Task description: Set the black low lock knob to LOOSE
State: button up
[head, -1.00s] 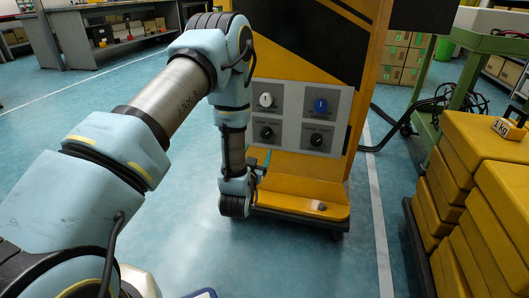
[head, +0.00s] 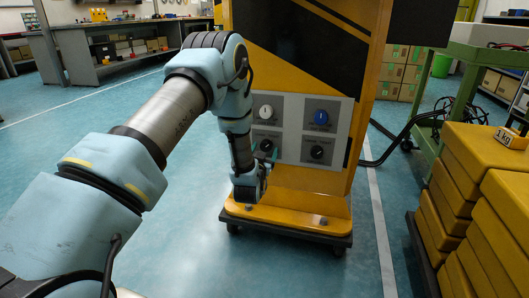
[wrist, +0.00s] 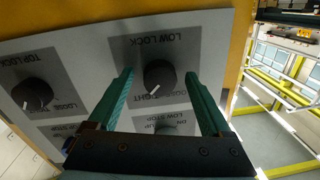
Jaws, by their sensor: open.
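The black low lock knob (wrist: 160,76) sits on the grey panel under an upside-down LOW LOCK label in the wrist view. Its white pointer aims toward the lower left, near a label that seems to read TIGHT; the other label is partly covered by a finger. My gripper (wrist: 158,75) is open, with one teal finger on each side of the knob and gaps to both. I cannot tell how deep the fingertips reach. In the head view the low lock knob (head: 266,145) is at the panel's lower left, with my gripper (head: 264,157) just below it.
A black top lock knob (wrist: 33,95) is at the left in the wrist view. A white knob (head: 265,112) and a blue knob (head: 321,116) are above in the head view. Stacked yellow blocks (head: 480,170) stand at the right. The floor in front is clear.

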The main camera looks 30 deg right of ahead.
grip_shut()
dwell(0.7)
